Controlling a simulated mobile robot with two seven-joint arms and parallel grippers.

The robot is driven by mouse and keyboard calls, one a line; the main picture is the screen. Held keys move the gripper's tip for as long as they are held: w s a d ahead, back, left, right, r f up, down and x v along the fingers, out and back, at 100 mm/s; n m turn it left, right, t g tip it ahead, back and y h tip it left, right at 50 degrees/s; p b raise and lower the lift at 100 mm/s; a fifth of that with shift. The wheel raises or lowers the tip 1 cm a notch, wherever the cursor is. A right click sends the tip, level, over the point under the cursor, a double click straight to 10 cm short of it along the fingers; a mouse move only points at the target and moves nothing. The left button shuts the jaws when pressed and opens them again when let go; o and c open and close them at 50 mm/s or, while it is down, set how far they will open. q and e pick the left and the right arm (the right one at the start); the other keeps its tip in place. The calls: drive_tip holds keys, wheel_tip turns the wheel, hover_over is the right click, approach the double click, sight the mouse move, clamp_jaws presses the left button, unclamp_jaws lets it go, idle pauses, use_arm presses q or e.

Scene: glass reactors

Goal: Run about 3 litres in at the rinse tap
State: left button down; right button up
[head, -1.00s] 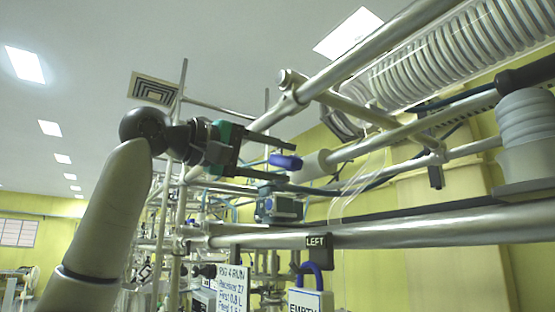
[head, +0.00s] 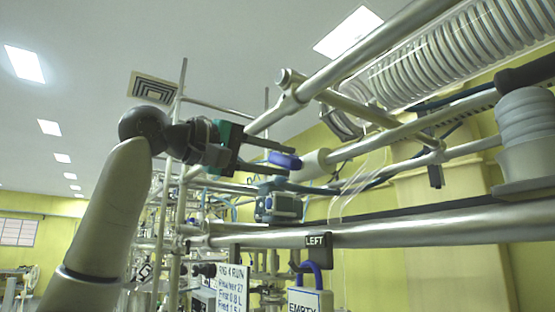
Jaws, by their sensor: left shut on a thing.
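My left gripper (head: 277,157) reaches in from the left, with its two dark fingers pointing right. It is shut on a blue tap handle (head: 285,160), which shows at the fingertips. I take this handle to be the rinse tap; no label on it is readable. A grey and blue box with a small display (head: 281,206) sits just below the fingers. A pale cylinder (head: 312,165) lies just right of the handle. My right gripper is not in view.
Metal rails and clamps cross the view, with a thick horizontal rail (head: 400,230) bearing a "LEFT" tag (head: 315,241). A glass coil (head: 440,60) hangs upper right. A run sign (head: 232,290) and an "EMPTY" tag (head: 309,302) hang below.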

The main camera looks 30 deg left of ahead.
use_arm(q)
drive_tip(key=m, duration=0.6)
drive_tip(key=shift+m, duration=0.3)
drive_tip(key=m, duration=0.6)
drive_tip(key=shift+m, duration=0.4)
drive_tip(key=c, duration=0.7)
unclamp_jaws()
drive_tip(key=shift+s+a, duration=0.25)
drive_tip(key=shift+s, duration=0.25)
drive_tip(key=b+v, duration=0.3)
drive_tip(key=v, duration=1.1)
drive_tip(key=shift+s, duration=0.15)
